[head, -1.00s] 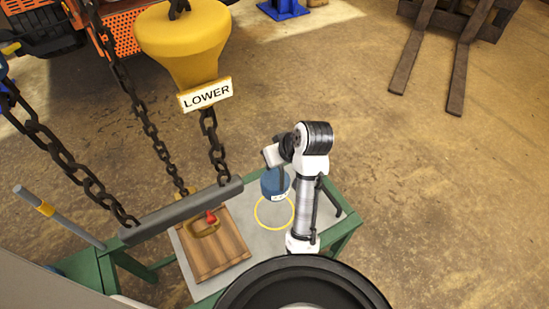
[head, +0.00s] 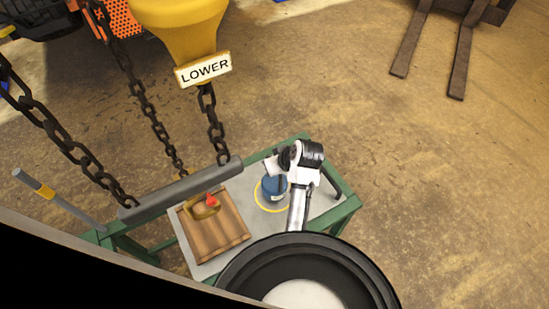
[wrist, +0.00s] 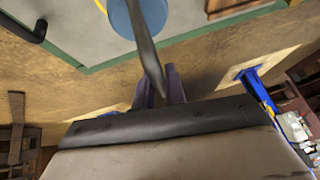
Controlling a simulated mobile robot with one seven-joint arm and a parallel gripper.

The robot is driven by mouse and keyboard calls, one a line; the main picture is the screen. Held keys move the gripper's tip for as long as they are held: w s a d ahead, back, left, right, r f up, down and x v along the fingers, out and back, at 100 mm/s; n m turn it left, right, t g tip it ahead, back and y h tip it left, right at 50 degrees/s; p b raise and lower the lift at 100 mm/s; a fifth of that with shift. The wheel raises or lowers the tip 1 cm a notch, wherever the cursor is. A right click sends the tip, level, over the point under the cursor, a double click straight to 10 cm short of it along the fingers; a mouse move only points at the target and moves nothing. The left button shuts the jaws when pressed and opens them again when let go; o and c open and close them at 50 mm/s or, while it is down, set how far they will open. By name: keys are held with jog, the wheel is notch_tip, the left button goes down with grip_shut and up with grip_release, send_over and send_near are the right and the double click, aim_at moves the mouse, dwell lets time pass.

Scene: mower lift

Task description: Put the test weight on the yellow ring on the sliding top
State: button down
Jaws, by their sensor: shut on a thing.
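The test weight is a blue cylinder (head: 272,190) with a small white label; it also shows at the top of the wrist view (wrist: 122,18). The yellow ring (head: 259,203) is marked on the grey sliding top (head: 208,264) of a green-framed table. In the head view the weight overlaps the inside of the ring. Whether its base touches the top or hangs just above it I cannot tell. My gripper (wrist: 160,92) is shut on the weight's dark upright handle (wrist: 148,50). In the head view my wrist hides part of the weight and the handle.
A wooden board (head: 212,236) with a brass-coloured handle and red piece lies left of the ring. A grey beam (head: 182,190) hangs on chains above it, under a yellow hoist block labelled LOWER (head: 204,70). Fork tines (head: 460,60) stand at the upper right.

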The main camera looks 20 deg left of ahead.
jog(key=shift+w+f, duration=0.15)
jog(key=shift+f, duration=0.55)
jog(key=c, duration=1.9)
grip_release()
jog(key=shift+f, duration=0.3)
jog(key=o, duration=0.4)
jog(key=shift+o, duration=0.2)
jog(key=shift+r, duration=0.1)
jog(key=v, duration=1.2)
jog(key=shift+b, duration=0.35)
